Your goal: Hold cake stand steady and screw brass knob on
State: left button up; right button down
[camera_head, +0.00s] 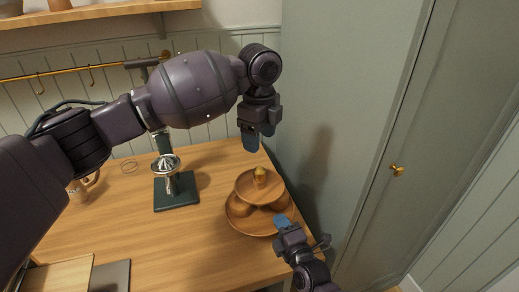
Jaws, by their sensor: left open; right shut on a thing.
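The wooden cake stand (243,222) stands near the right edge of the wooden table, with a wide lower tier and a smaller upper tier (244,188). The brass knob (260,174) sits upright at the centre of the upper tier; I cannot tell how it is seated. My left gripper (250,141) is open and empty, pointing down, above and behind the stand. My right gripper (282,220) is shut on the lower tier's rim at its front right; its fingers hide that bit of rim.
Rounded brown items (241,207) sit on the lower tier. A dark green stand with a metal juicer-like top (176,190) is left of the cake stand. A green-grey cabinet (340,120) rises close on the right. The table's front middle (190,245) is clear.

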pick_arm(q)
jog(key=shift+r, duration=0.5)
pick_arm(e)
jog(key=c, duration=1.1)
grip_release()
pick_arm(q)
jog(key=shift+r, duration=0.2)
pick_arm(e)
jog(key=v, duration=1)
jog(key=shift+s+d, duration=0.1)
jog(key=shift+s, duration=0.3)
